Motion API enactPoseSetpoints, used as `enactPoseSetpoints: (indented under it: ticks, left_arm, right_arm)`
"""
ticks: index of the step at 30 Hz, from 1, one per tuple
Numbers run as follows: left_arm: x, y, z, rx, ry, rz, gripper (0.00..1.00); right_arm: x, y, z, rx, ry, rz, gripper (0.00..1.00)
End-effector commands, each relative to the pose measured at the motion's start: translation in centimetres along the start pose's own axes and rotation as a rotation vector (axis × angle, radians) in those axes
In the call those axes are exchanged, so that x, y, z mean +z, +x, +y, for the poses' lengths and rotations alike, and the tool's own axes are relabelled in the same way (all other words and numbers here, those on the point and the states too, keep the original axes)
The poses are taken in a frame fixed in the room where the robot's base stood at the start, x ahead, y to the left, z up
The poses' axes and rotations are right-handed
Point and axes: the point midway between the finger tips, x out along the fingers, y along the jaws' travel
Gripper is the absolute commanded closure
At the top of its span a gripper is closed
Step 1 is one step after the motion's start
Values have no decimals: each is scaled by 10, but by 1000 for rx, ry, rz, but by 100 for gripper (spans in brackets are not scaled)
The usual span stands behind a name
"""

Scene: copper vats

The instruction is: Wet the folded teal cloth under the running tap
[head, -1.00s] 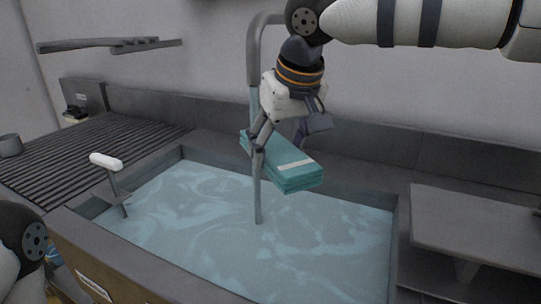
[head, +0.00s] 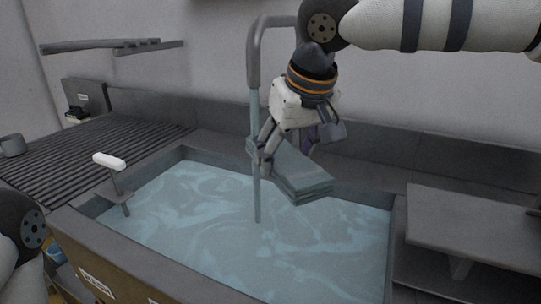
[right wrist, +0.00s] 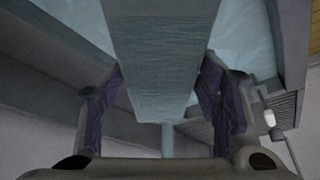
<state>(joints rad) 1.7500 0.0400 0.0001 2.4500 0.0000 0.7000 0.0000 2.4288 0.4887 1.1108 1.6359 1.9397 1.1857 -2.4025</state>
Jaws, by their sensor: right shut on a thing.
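The folded cloth (head: 303,180) now looks dark grey-teal. It hangs above the water in the basin, sloping down to the right. My right gripper (head: 285,158) is shut on it from above, near its left end. In the right wrist view the cloth (right wrist: 165,60) stretches away between the two fingers. The tap (head: 253,55) is a tall bent grey pipe. Its pale blue stream (head: 257,205) falls at the cloth's left end and down into the basin; the exact contact is partly hidden by a finger. My left gripper is out of view.
The grey basin (head: 75,232) is full of swirling water (head: 200,235). A white-handled lever (head: 109,161) stands at its left corner. A ribbed drainboard (head: 90,150) with a grey mug (head: 12,145) lies left. A grey shelf (head: 475,230) is at the right.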

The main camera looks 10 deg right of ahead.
Motion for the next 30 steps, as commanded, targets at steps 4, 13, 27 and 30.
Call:
enactPoseSetpoints:
  ticks: [4,13,27,30]
  left_arm:
    - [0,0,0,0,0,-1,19]
    - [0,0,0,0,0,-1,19]
    - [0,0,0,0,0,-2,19]
    - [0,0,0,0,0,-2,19]
  right_arm:
    - [13,-6,6,-2,2,2,77]
    - [38,-16,16,-1,1,2,77]
    - [42,-18,17,-1,0,2,77]
    - [42,-18,17,-1,0,2,77]
